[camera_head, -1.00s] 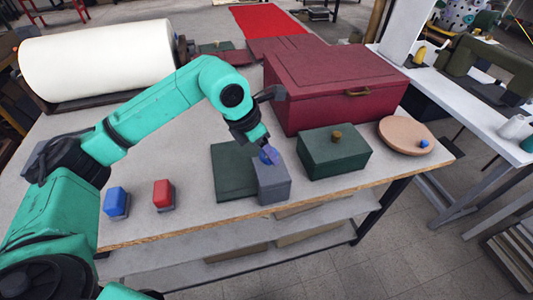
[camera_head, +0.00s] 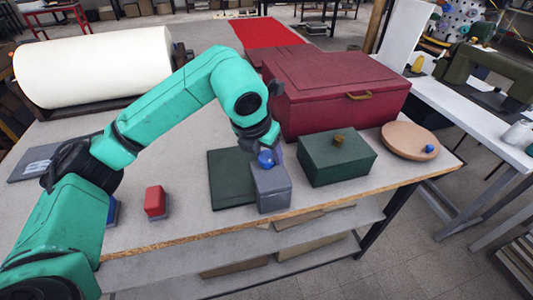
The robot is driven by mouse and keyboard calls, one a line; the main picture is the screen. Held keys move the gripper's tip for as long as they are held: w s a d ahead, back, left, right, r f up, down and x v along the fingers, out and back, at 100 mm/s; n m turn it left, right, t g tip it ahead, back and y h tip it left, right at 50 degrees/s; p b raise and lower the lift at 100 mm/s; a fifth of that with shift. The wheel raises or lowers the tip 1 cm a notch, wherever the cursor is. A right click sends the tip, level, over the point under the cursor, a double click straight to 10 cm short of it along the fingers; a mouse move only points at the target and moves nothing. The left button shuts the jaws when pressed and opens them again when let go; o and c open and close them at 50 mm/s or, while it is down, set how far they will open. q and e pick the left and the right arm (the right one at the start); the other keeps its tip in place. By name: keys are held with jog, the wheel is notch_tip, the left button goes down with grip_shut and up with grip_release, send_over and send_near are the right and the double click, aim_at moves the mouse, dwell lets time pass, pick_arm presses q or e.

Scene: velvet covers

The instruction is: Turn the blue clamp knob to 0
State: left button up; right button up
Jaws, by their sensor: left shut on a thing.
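The blue clamp knob (camera_head: 266,160) sits on top of a grey block (camera_head: 271,190), which stands near the front edge of the table. My left gripper (camera_head: 269,155) comes down over the block from above and is shut on the blue knob. The jaws partly cover the knob, and any marks or numbers around it are too small to read. My right gripper is not in view.
A dark green mat (camera_head: 230,180) lies left of the block. A green box (camera_head: 337,160) with a brass knob stands close to its right, with a large maroon chest (camera_head: 335,95) behind. A red button block (camera_head: 155,200) and a round tan board (camera_head: 408,141) are also on the table.

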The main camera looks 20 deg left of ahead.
pick_arm(q)
jog(key=o, duration=1.3)
jog(key=shift+o, duration=0.2)
jog(key=v, duration=1.4)
jog(key=shift+s+r+b, duration=0.2)
jog(key=shift+r+b, duration=0.15)
jog(key=shift+b, duration=0.1)
